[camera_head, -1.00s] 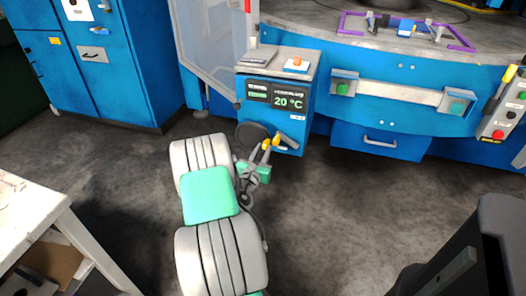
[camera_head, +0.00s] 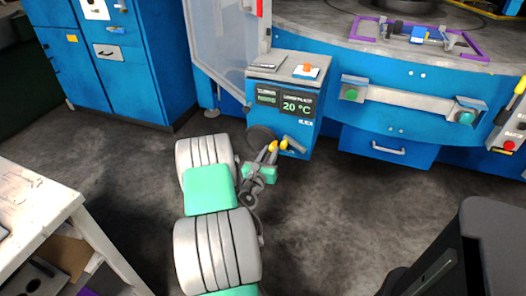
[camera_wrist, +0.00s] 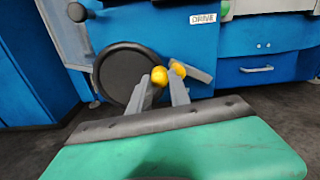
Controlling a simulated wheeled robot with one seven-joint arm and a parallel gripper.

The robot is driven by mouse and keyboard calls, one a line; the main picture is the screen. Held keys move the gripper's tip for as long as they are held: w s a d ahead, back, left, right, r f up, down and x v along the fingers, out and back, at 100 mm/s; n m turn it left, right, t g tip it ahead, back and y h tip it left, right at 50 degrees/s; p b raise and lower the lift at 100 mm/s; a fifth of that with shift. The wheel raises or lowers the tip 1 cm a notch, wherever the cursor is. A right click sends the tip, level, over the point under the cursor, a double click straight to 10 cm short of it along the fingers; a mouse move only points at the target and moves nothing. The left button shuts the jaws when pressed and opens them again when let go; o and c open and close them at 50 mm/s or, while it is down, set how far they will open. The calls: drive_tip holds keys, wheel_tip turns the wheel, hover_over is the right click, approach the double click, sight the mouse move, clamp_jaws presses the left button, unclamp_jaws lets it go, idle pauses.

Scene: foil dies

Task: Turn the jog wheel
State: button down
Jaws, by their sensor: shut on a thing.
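The jog wheel (camera_head: 261,138) is a dark round disc low on the front of a blue control box (camera_head: 311,140). In the wrist view the jog wheel (camera_wrist: 122,76) faces me, left of my fingers. A label (camera_wrist: 203,18) reads DRIVE.
The box has a display (camera_head: 280,101) reading 20 °C and an orange button (camera_head: 308,67) on top. A grey bar (camera_head: 408,100) with green buttons runs along the blue machine to the right. A white table (camera_head: 40,215) stands at left. Grey floor is clear between.

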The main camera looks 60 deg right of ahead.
drive_tip(key=c, duration=1.2)
unclamp_jaws()
drive_tip(key=shift+a, duration=0.15)
drive_tip(key=a, duration=0.7)
drive_tip(key=shift+s+a, duration=0.25)
drive_tip(key=shift+s, duration=0.05)
